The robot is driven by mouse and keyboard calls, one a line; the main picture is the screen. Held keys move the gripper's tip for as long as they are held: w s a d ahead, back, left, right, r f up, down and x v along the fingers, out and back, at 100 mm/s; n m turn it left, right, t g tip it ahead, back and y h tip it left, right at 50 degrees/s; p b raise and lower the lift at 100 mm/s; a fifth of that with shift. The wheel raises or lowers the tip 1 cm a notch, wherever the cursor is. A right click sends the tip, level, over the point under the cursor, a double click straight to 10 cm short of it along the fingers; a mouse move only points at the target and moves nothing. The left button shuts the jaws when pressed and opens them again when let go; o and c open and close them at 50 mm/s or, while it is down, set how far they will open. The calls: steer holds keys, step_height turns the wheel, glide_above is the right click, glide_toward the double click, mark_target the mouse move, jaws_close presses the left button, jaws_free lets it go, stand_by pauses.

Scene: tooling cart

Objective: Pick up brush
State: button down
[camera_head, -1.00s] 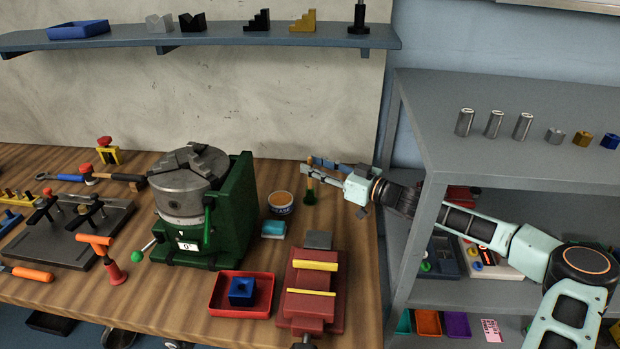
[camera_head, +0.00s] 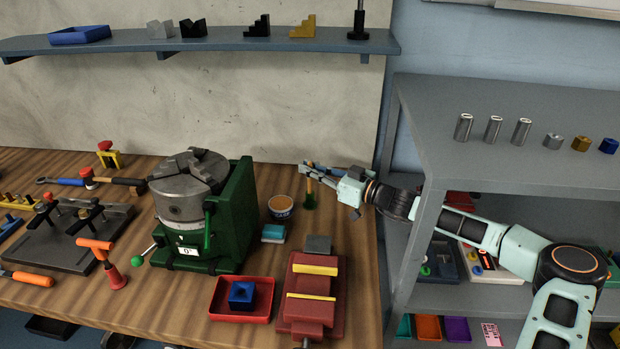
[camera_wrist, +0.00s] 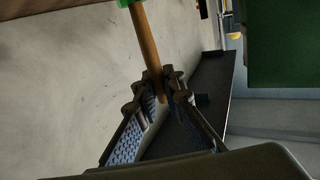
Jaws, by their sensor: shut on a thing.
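The brush stands upright on the wooden bench, with a tan wooden handle (camera_head: 310,187) and a green lower part (camera_head: 310,201). My gripper (camera_head: 313,171) reaches in from the right and is shut on the upper handle. In the wrist view the handle (camera_wrist: 147,45) runs down from the green part (camera_wrist: 127,2) at the top edge to between my fingertips (camera_wrist: 166,90). The bristles are out of the wrist view and cannot be made out in the head view.
A round tub (camera_head: 281,206) and a teal-topped block (camera_head: 273,233) stand left of the brush. A green-framed chuck (camera_head: 233,215) is farther left. A red vise (camera_head: 311,310) lies in front. The grey shelf unit (camera_head: 440,130) stands close on the right, beside my arm.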

steer(key=shift+r, duration=0.15)
step_height(320, 180, up, 7)
steer(key=shift+b, duration=0.6)
steer(key=b+v, duration=0.2)
steer(key=v, duration=1.6)
steer(key=shift+b, duration=0.3)
steer(key=shift+a, duration=0.1)
stand_by(0.7)
